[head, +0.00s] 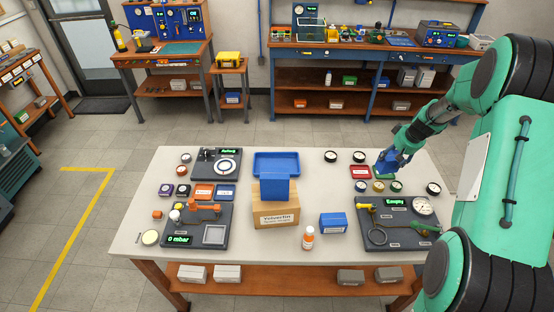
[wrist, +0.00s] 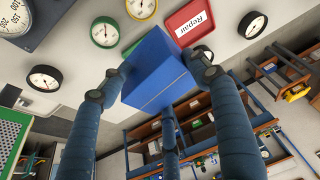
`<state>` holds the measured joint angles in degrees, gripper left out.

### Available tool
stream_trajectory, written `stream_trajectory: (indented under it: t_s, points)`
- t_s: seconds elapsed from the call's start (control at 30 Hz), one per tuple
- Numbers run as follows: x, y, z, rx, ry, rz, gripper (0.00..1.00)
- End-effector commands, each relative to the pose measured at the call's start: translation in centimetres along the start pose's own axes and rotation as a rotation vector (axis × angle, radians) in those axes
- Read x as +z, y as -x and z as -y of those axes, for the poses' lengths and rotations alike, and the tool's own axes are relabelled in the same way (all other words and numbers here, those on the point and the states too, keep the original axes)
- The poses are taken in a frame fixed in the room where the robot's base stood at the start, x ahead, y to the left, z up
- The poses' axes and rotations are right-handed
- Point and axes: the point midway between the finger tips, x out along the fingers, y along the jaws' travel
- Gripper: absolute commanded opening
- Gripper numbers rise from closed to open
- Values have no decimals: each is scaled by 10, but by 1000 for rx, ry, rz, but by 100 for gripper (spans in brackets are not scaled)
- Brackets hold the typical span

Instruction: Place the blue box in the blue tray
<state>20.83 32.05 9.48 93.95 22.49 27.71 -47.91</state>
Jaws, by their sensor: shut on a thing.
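My gripper (wrist: 155,88) is shut on a blue box (wrist: 160,68), with its fingers around the box's sides. In the head view my gripper (head: 391,160) is over the right back part of the table, with blue showing at its tip. The blue tray (head: 276,155) lies at the back middle of the table, left of my gripper. Its front part is hidden behind an upright blue panel (head: 275,187) at the cardboard Velvetin box (head: 276,219). A second, labelled blue box (head: 333,224) rests on the table right of the cardboard box.
A red Repair tray (wrist: 190,24) and several round gauges lie near my gripper. A dark test panel (head: 397,222) stands at the front right. An orange-and-white bottle (head: 308,237) stands near the front edge. Table between tray and gauges (head: 312,178) is clear.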

Motion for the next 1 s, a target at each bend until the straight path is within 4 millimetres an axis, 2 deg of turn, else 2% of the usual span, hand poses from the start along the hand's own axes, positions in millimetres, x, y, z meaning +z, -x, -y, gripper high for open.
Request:
stream_trajectory:
  t_s: [0.03,0.2,0.5,0.8,1.0]
  points:
    - [-15,2,20,-11,27,4,11]
    - [-50,-3,78,-39,107,15,11]
    - [-100,-11,189,-88,245,36,11]
    - [-134,-12,308,-134,383,56,11]
    - [-146,-12,385,-161,470,68,11]
